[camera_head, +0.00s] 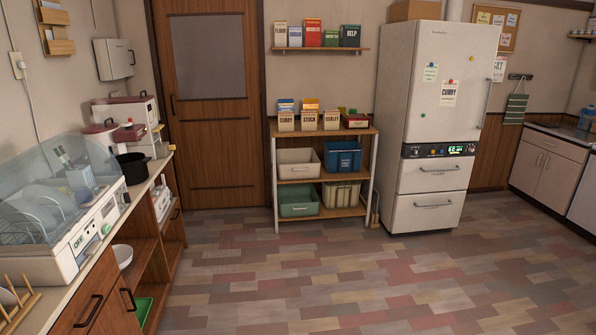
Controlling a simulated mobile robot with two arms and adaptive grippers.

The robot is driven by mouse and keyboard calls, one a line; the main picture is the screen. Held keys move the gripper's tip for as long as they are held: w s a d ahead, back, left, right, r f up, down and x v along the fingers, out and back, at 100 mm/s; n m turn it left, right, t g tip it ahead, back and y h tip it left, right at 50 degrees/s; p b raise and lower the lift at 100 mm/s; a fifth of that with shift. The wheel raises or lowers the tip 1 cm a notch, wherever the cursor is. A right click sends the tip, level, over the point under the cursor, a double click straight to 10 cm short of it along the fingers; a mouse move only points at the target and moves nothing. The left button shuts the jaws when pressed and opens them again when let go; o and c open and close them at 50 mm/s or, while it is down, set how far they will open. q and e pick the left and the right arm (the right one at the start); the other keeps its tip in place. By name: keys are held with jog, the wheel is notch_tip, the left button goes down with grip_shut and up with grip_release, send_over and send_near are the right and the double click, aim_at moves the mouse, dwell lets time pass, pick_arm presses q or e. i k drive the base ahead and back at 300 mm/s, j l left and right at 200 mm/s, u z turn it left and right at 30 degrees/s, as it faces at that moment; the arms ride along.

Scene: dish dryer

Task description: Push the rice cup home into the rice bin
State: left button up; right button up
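A cream appliance with a dark red top (128,108) stands at the far end of the left counter. It may be the rice bin, but no label on it can be read. A smaller cream container with a red lid (100,132) stands in front of it. I cannot make out a rice cup for certain, so its position in the bin cannot be told. Neither of my grippers is in view.
A dish dryer (92,230) with a clear cover and plates fills the near left counter. A black pot (132,168) stands beyond it. A shelf rack (274,160) and a refrigerator (433,125) stand at the back. The tiled floor (370,285) is clear.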

aim_at(163, 150)
jog(key=i, duration=0.65)
jog(key=i+l+u, duration=0.15)
jog(key=i, duration=0.55)
jog(key=i+l, duration=0.1)
jog(key=i, duration=0.55)
jog(key=i+l+u, duration=0.15)
jog(key=i+u, duration=0.25)
jog(key=i+l+u, duration=0.2)
jog(key=i+u, duration=0.25)
jog(key=i+l+u, duration=0.25)
jog(key=l+u, duration=0.15)
jog(key=i+l+u, duration=0.25)
jog(key=l+u, duration=0.2)
jog(key=i+l, duration=0.1)
jog(key=i, duration=0.8)
jog(key=j+u, duration=0.05)
